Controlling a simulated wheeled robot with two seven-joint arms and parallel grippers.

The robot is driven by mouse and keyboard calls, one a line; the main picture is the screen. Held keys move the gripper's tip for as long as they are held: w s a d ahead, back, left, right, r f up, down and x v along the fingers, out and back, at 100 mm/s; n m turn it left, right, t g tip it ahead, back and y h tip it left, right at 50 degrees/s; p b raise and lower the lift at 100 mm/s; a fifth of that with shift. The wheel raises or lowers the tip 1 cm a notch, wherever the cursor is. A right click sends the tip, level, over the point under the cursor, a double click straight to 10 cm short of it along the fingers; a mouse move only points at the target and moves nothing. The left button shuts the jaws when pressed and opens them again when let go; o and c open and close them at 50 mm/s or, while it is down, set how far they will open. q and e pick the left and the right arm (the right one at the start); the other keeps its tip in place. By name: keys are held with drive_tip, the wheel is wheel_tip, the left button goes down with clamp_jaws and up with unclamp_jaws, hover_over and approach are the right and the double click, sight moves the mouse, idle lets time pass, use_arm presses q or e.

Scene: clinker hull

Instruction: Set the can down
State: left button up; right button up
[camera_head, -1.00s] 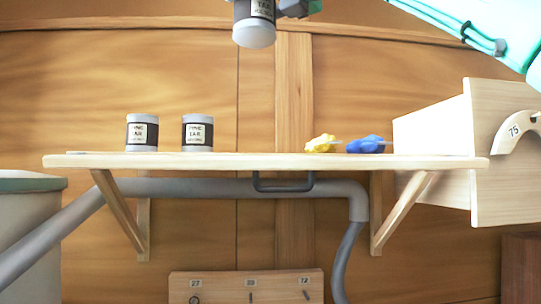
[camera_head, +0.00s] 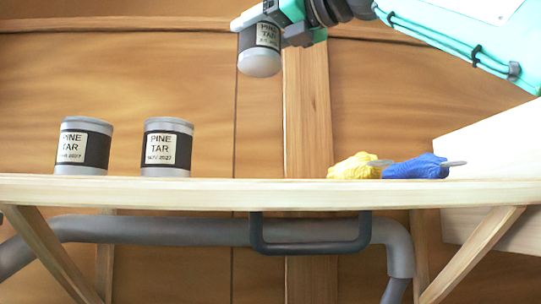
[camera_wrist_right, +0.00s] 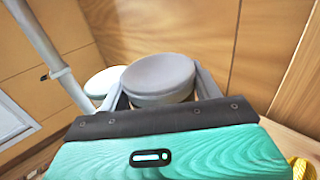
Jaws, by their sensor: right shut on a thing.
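My right gripper (camera_head: 270,22) comes in from the upper right in the head view. It is shut on a can (camera_head: 260,50) with a black band and a pale "PINE TAR" label, held well above the shelf (camera_head: 290,193). The held can is slightly tilted in that view. In the right wrist view its grey round end (camera_wrist_right: 160,76) shows between the fingers. Two like cans stand upright on the shelf, a left one (camera_head: 83,147) and a right one (camera_head: 167,148). My left gripper is not in view.
A yellow bundle (camera_head: 354,166) and a blue bundle (camera_head: 414,168) lie on the shelf's right part. A pale wooden box (camera_head: 500,150) is at the far right. The shelf is clear between the right standing can and the yellow bundle. A dark handle (camera_head: 310,246) hangs below the shelf edge.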

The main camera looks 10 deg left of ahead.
sight(276, 46)
drive_tip(key=f, duration=0.2)
drive_tip(key=f+b, duration=0.1)
drive_tip(key=f, duration=0.1)
drive_tip(key=shift+s+d+f, duration=0.1)
drive_tip(key=shift+s+d, duration=0.05)
drive_tip(key=shift+s, duration=0.2)
drive_tip(key=shift+w+f+p, duration=0.2)
drive_tip(key=shift+f+p, duration=1.05)
drive_tip(key=shift+f, duration=6.15)
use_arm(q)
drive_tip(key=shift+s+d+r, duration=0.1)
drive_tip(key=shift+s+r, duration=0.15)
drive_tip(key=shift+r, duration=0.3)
